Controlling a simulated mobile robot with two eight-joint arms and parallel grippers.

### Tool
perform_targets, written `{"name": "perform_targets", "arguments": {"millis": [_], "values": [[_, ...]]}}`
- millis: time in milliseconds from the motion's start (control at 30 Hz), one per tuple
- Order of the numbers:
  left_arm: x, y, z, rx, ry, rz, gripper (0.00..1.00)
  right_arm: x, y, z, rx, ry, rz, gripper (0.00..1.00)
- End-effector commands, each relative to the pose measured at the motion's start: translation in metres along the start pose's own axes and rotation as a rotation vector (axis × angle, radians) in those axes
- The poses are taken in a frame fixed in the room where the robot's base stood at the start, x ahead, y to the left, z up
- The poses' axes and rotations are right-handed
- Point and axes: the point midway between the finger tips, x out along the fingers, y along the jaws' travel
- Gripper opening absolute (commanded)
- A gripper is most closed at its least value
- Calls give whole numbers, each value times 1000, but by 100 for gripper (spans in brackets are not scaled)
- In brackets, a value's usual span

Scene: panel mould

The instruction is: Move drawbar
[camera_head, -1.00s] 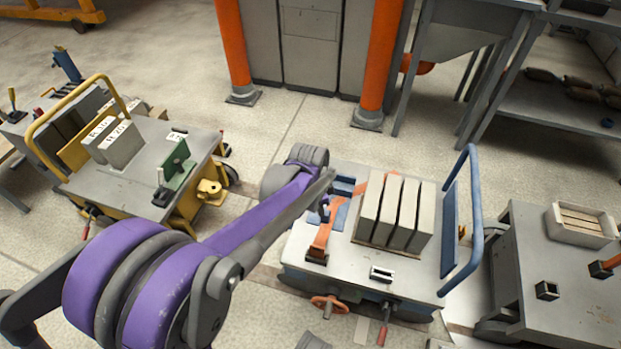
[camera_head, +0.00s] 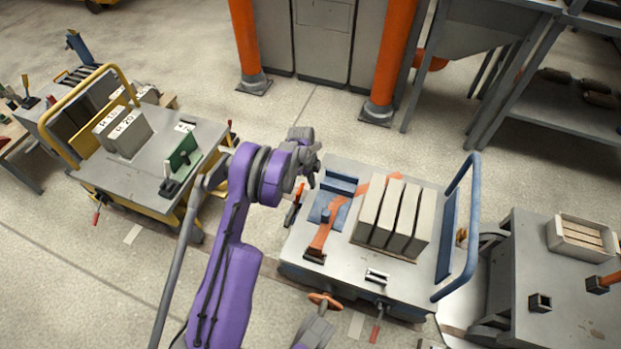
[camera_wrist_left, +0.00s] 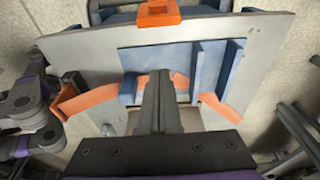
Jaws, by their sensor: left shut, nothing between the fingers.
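An orange bar (camera_head: 321,236) lies on the left part of the middle cart's top, with a dark block at its near end. It looks most like the drawbar, but I cannot be sure. Beside it is a blue plate (camera_head: 341,205) with upright blue pieces. In the left wrist view the orange bar (camera_wrist_left: 88,103) shows on both sides of the fingers, partly hidden by them. My left gripper (camera_head: 312,180) is shut and empty above the far left corner of the middle cart. Its closed fingers (camera_wrist_left: 160,82) show over the blue plate (camera_wrist_left: 150,62).
Pale upright panels (camera_head: 393,218) stand on the middle cart (camera_head: 345,258), which has a blue handle (camera_head: 474,215). A yellow-framed cart (camera_head: 130,178) stands left; a grey table (camera_head: 570,320) stands right. Open floor (camera_head: 300,120) lies behind.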

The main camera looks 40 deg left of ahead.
Motion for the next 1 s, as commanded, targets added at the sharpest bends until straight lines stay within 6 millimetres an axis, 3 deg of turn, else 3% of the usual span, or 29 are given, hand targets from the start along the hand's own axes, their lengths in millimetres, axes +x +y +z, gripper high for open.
{"name": "perform_targets", "arguments": {"millis": [100,267,500,1000], "values": [[30,0,0,0,0,0,0,8,0,3,0,-3,0,50],[63,0,0,1,0,0,0,15,0,5,0,-5,0,50],[48,0,31,-3,0,-1,0,16,0,5,0,-6,0,50],[44,0,38,-1,1,-1,0,16,0,5,0,-6,0,50]]}}
